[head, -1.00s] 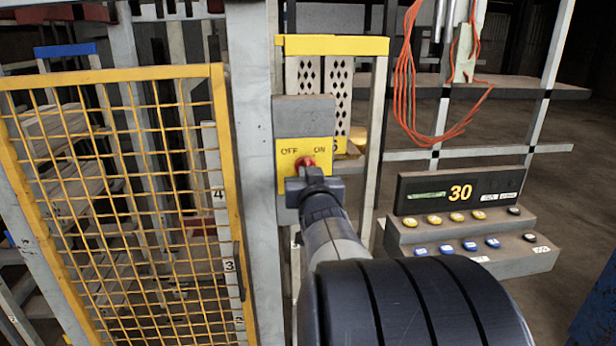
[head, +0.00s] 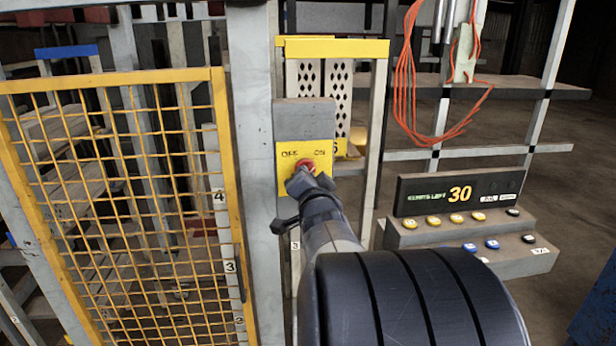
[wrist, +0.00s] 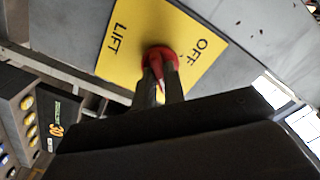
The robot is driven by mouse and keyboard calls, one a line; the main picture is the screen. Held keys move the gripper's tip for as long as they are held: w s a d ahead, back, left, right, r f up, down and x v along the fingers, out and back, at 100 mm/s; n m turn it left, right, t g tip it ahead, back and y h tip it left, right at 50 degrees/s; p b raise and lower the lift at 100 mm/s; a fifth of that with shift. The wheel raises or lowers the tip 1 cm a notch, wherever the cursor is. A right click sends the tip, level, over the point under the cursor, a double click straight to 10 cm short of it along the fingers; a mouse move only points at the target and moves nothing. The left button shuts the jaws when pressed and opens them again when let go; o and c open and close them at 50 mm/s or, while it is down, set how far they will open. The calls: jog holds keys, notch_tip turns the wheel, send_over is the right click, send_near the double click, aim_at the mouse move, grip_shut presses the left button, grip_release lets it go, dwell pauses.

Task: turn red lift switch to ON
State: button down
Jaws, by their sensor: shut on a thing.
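The red lift switch (head: 305,165) sits on a yellow plate (head: 287,180) marked OFF at left and ON at right, on a grey box on a post. My gripper (head: 302,180) is at the switch and shut on it, hiding its lower part. In the wrist view the red switch (wrist: 163,62) shows between my two fingers (wrist: 162,84). The plate there reads LIFT and OFF. The gripper looks tilted in the head view. Which mark the switch points at is hard to tell.
A yellow mesh gate (head: 120,200) stands left of the post. A console (head: 460,225) with buttons and a display reading 30 stands at right. Orange cables (head: 405,90) hang behind it. My arm covers the lower middle.

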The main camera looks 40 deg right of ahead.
dwell(0.4)
jog(key=c, duration=1.5)
grip_release()
jog(key=shift+s, duration=0.1)
jog(key=shift+p+v, duration=1.3)
jog(key=shift+v, duration=4.05)
jog(key=shift+d, duration=0.1)
